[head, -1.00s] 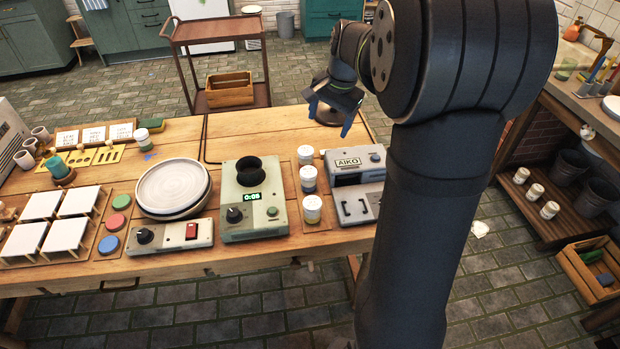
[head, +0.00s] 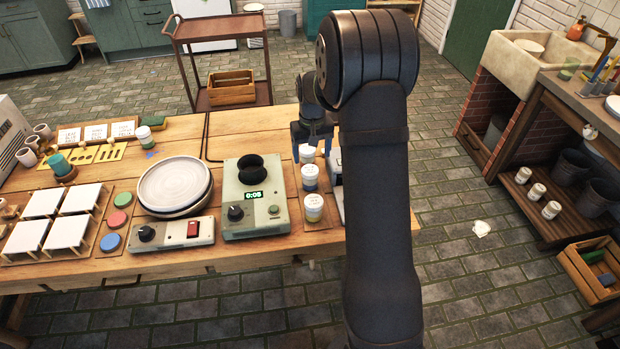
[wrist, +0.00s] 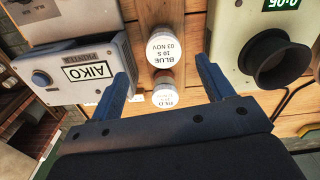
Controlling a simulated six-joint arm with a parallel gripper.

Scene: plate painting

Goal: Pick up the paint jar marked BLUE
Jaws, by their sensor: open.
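The jar marked BLUE (wrist: 172,48) is a round white-lidded jar on a wooden strip, its lid text upside down in the wrist view. In the head view it appears to be the middle jar (head: 310,177) of a row of three, with a blue band. My gripper (wrist: 163,78) is open and empty above the row. Its two blue fingers point toward the row, one on each side in the wrist view. A jar marked RED (wrist: 166,98) lies between the fingers and partly behind the gripper body. In the head view my gripper (head: 311,148) is over the far end of the row.
A yellow-banded jar (head: 313,208) stands nearest in the row. The machine with a timer (head: 247,222) and black cup is close on the left.

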